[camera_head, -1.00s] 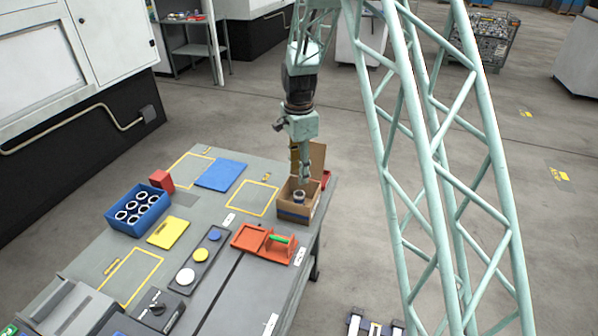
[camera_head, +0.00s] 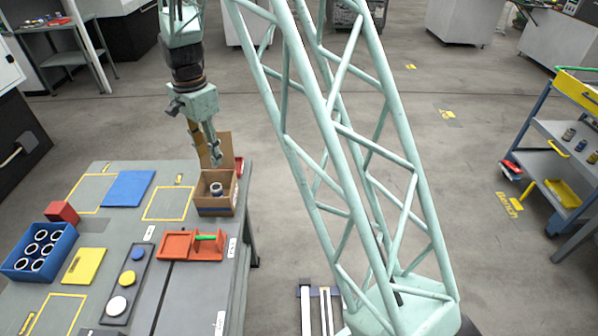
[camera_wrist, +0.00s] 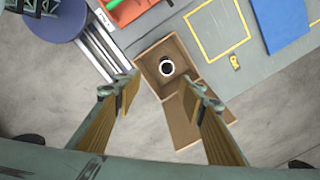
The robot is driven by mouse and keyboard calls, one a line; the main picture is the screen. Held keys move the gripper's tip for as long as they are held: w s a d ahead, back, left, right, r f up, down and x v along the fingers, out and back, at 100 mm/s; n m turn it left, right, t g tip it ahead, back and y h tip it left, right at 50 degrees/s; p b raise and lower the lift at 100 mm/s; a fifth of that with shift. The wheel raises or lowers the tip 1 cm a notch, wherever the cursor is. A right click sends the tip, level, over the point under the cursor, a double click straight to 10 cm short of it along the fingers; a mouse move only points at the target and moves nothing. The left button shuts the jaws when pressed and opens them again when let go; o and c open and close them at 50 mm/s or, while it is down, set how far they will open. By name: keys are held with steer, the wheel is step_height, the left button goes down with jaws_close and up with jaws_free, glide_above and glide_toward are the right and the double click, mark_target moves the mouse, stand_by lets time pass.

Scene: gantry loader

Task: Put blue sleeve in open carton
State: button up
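The open carton (camera_head: 217,207) is a brown box with its flap raised, at the far right corner of the bench. It also shows in the wrist view (camera_wrist: 150,62). A ring-topped sleeve (camera_head: 216,188) stands inside it, apparently upright; its pale rim and dark bore show in the wrist view (camera_wrist: 167,67). Its side is mostly hidden, so its blue colour is hard to confirm. My gripper (camera_head: 213,160) is above the carton, clear of the sleeve. In the wrist view my gripper (camera_wrist: 160,88) has its fingers wide apart with nothing between them.
A blue crate (camera_head: 22,268) with several ring-topped sleeves stands at the bench's left. A red block (camera_head: 62,212), blue plate (camera_head: 128,188), yellow plate (camera_head: 84,266) and orange tray (camera_head: 175,246) lie nearby. The yellow-outlined area (camera_head: 169,204) left of the carton is empty.

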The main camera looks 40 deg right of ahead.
steer(key=s+r+n+t, duration=0.2)
steer(key=s+r+n, duration=0.6)
steer(key=s+r, duration=1.65)
steer(key=s+r+n, duration=0.2)
steer(key=s+n, duration=0.1)
steer(key=s, duration=0.9)
steer(key=s+r+n+t, duration=0.1)
steer(key=s+n, duration=0.3)
steer(key=s, duration=0.8)
steer(key=shift+s+r, duration=0.4)
steer(key=shift+r, duration=0.25)
steer(key=shift+d, duration=0.1)
